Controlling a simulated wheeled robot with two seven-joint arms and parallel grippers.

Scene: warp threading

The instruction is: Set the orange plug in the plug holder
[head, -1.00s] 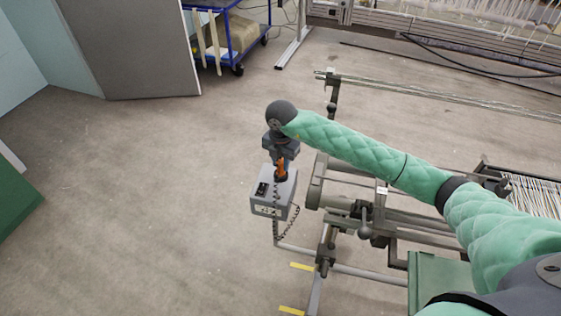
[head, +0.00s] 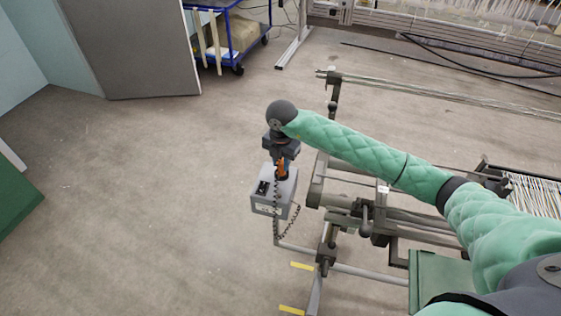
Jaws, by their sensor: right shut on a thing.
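My right gripper (head: 282,158) is shut on the orange plug (head: 281,168), just above the grey box (head: 273,198). The plug points down at the top of the box, near a dark round spot that looks like the plug holder (head: 282,177). From here I cannot tell whether the plug's lower end is inside the holder or just above it. A dark coiled cord (head: 297,212) hangs down the front and the right side of the box. My left gripper is not in view.
The box stands on a thin post at the left end of a metal frame (head: 345,270) with rails. A blue cart (head: 235,40) and a grey panel (head: 130,45) stand at the back. The floor (head: 130,200) left of the box is clear.

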